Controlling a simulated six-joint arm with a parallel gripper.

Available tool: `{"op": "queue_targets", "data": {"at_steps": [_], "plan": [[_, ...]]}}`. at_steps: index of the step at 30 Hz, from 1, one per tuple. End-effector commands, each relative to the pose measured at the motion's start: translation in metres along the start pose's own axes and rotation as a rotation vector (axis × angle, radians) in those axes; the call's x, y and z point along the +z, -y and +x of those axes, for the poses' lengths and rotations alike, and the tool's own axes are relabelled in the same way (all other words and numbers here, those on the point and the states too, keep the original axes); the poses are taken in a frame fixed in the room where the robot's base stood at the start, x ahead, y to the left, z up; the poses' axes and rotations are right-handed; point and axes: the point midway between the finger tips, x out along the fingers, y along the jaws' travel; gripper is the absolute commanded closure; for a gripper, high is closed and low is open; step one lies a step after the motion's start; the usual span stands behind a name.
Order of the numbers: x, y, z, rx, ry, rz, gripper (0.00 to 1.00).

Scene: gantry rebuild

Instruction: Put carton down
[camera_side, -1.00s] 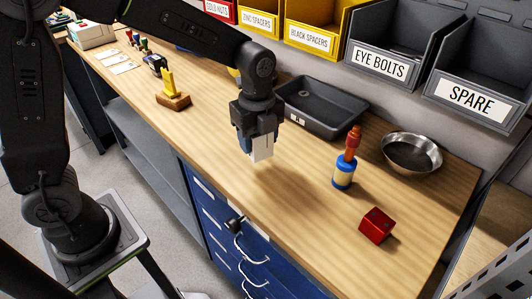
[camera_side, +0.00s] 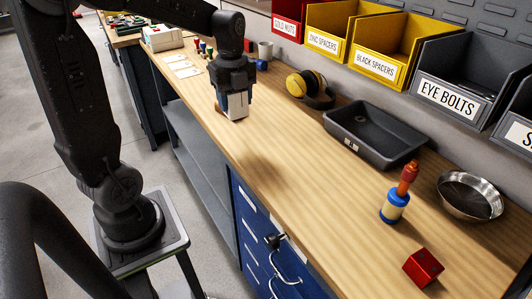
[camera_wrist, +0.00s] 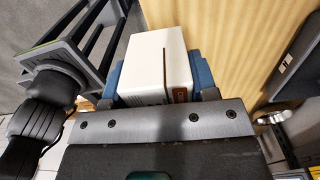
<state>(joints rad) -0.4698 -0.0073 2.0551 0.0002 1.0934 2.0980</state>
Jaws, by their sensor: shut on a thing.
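The carton is a small white box (camera_side: 237,106) gripped at the end of my arm, low over the left part of the wooden bench. My gripper (camera_side: 235,92) is shut on it from above. In the wrist view the white carton (camera_wrist: 156,62) sits between the blue finger pads, with a brown mark on its right side. I cannot tell whether its underside touches the bench top (camera_side: 290,170).
Yellow-and-black ear defenders (camera_side: 310,87) and a grey tray (camera_side: 375,135) stand to the right. Labelled bins line the back. Front-middle bench is clear.

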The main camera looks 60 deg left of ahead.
Motion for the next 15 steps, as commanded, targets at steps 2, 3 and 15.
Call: {"op": "queue_targets", "data": {"at_steps": [2, 3, 15], "plan": [[0.016, -0.012, -0.001, -0.001, 0.001, -0.033, 0.74], [0.022, -0.016, -0.001, -0.001, 0.001, -0.041, 0.74], [-0.005, 0.005, 0.029, 0.005, -0.003, -0.049, 0.74]]}}
